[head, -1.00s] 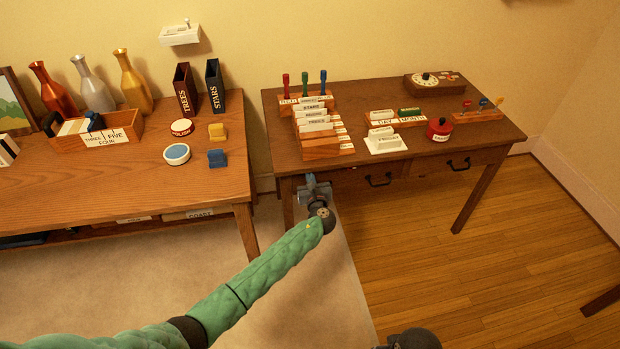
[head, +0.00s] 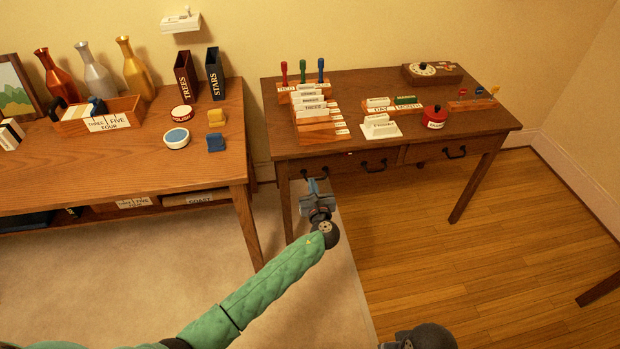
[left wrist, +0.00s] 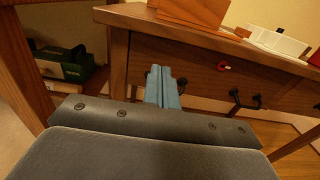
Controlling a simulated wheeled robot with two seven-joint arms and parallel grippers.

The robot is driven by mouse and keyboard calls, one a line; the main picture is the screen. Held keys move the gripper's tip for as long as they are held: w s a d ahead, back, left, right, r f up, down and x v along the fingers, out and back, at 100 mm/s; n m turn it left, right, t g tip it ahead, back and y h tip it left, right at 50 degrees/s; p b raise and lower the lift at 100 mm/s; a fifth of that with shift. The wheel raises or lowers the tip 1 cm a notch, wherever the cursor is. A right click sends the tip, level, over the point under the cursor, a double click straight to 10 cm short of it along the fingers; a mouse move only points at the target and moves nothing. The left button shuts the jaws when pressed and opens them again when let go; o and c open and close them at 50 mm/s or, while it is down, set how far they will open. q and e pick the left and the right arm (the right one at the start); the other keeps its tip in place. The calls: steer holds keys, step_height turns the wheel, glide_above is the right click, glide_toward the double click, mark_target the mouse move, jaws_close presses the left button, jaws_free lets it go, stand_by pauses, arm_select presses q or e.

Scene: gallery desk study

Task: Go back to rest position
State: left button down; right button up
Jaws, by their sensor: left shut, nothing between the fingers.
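My left gripper (head: 312,186) is shut and empty. It is in front of the right desk (head: 385,152), near the front left leg and just below the left drawer handle. In the left wrist view its blue fingers (left wrist: 162,85) are together, pointing at the drawer front. I cannot tell from the views whether the fingertips touch the desk. A dark round part of my own body shows at the bottom edge of the head view.
A wooden table (head: 215,170) stands at left with vases, a card box (head: 108,118) and two upright files (head: 215,74). The desk holds a stepped card rack (head: 318,125), a red pot (head: 434,117) and a dial box (head: 430,74). Floor between and in front is clear.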

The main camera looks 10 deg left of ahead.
arm_select(q)
steer(key=shift+v, duration=1.1)
arm_select(e)
steer(key=shift+w+a+f, duration=0.25)
steer(key=shift+a+f, duration=0.15)
steer(key=shift+f, duration=0.1)
